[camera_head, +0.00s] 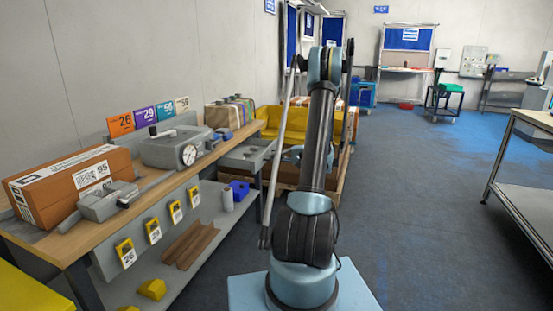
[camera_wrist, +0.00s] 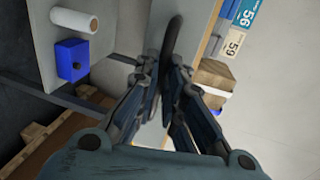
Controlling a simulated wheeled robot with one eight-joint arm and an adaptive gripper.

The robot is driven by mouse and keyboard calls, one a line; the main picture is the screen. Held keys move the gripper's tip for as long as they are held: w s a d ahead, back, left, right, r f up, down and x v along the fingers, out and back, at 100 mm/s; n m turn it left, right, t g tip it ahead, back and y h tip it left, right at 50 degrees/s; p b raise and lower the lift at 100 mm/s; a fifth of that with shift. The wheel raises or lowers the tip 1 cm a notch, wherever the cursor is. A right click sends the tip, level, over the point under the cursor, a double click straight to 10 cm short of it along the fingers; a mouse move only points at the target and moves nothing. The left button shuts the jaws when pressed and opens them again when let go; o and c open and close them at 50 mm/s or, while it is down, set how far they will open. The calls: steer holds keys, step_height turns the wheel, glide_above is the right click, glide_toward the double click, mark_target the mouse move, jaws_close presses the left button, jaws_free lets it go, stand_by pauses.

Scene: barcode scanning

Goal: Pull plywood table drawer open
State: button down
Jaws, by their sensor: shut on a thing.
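The plywood-topped table (camera_head: 156,190) runs along the left wall in the head view. Its grey drawer (camera_head: 246,154) stands out from under the top at the far end, partly open. In the wrist view, the pale drawer front (camera_wrist: 194,24) carries a dark curved handle (camera_wrist: 172,36). My gripper (camera_wrist: 164,72) has its fingers on both sides of this handle and is shut on it. In the head view my own arm hides most of the gripper and the handle.
A grey device with a dial (camera_head: 172,150) and a cardboard box (camera_head: 72,182) sit on the tabletop. The floor to the right is clear up to another table (camera_head: 530,190).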

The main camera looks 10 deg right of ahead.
steer(key=shift+s+a+f, duration=0.1)
steer(key=c, duration=1.7)
jaws_free()
steer(key=v, duration=1.2)
steer(key=shift+f, duration=0.1)
